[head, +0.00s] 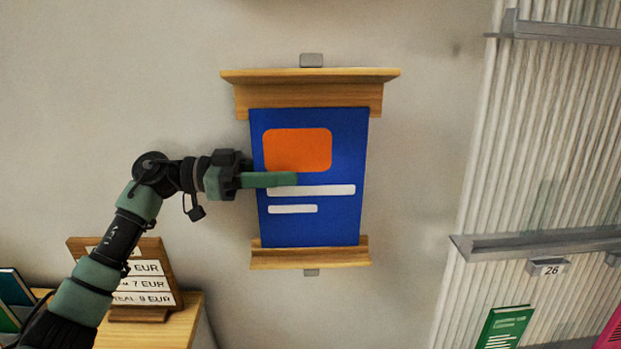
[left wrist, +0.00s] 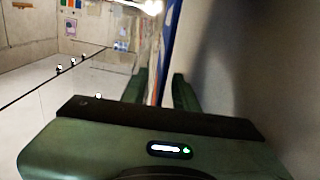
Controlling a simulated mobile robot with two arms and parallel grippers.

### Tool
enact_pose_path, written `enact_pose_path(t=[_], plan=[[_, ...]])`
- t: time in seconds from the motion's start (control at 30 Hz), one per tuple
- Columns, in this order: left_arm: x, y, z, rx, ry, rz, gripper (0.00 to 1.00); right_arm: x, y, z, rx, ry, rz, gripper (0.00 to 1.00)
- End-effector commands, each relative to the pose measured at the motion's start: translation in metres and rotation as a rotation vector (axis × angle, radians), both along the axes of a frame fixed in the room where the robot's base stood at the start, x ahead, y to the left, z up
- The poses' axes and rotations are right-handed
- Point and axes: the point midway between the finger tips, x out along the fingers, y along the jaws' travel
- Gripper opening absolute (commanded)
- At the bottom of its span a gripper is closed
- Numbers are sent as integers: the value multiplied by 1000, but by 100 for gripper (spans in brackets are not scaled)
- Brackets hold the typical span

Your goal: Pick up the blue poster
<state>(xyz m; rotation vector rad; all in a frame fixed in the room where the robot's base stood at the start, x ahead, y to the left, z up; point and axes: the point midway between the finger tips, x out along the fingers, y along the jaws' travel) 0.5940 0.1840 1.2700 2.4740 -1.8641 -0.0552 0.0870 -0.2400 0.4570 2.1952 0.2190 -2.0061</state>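The blue poster (head: 340,225), with an orange block and two white bars, stands upright against the wall between an upper wooden ledge (head: 310,76) and a lower wooden ledge (head: 310,258). My left gripper (head: 290,180) reaches in from the left, with one green finger in front of the poster's left half; the other finger is hidden there. In the left wrist view the two fingers of my left gripper (left wrist: 160,90) are apart, and the poster (left wrist: 171,30) shows nearly edge-on between them. I cannot tell whether either finger touches it. My right gripper is out of view.
A wooden price sign (head: 125,280) stands on a wooden table (head: 185,318) at lower left, with books beside it. A ribbed wall panel (head: 540,150) with metal rails is at right, holding a green booklet (head: 503,328). The wall around the poster is bare.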

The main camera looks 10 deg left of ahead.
Motion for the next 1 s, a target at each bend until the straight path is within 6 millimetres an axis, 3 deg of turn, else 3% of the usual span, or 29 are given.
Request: enact_pose_path(t=[0.03,0.2,0.47,0.57,0.6,1.0], plan=[[0,-9,5,-5,2,-3,29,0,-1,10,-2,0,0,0],[6,-27,1,-3,2,0,29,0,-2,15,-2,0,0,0],[7,-29,-1,0,2,2,29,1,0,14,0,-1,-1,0],[7,-29,-1,0,2,2,4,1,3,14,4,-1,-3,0],[7,-29,-1,0,2,2,0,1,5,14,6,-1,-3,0],[7,-28,1,-1,1,2,0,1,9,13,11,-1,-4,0]])
